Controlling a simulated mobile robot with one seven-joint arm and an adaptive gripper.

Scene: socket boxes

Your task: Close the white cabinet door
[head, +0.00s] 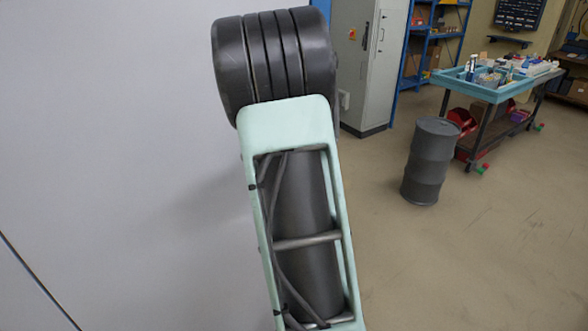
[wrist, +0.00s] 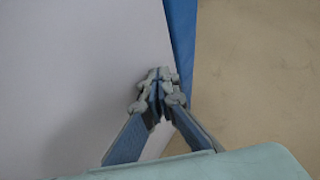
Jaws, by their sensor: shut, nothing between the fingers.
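A large white panel, which looks like the white cabinet's surface (head: 110,130), fills the left of the head view. A thin dark seam crosses its lower left corner. I cannot tell how far the door stands open, and no handle shows on it. In the wrist view a white panel (wrist: 70,80) fills the left side and ends at a slanting edge. My gripper (wrist: 158,85) is shut and empty, with its fingertips in front of the panel close to that edge. I cannot tell whether they touch it. My own arm hides the gripper in the head view.
A blue strip (wrist: 181,45) lies just beyond the panel's edge. A grey cabinet (head: 362,65) stands behind. A dark drum (head: 430,160) and a cart with a light blue tray top (head: 492,93) stand at the right. The floor (head: 470,260) at lower right is clear.

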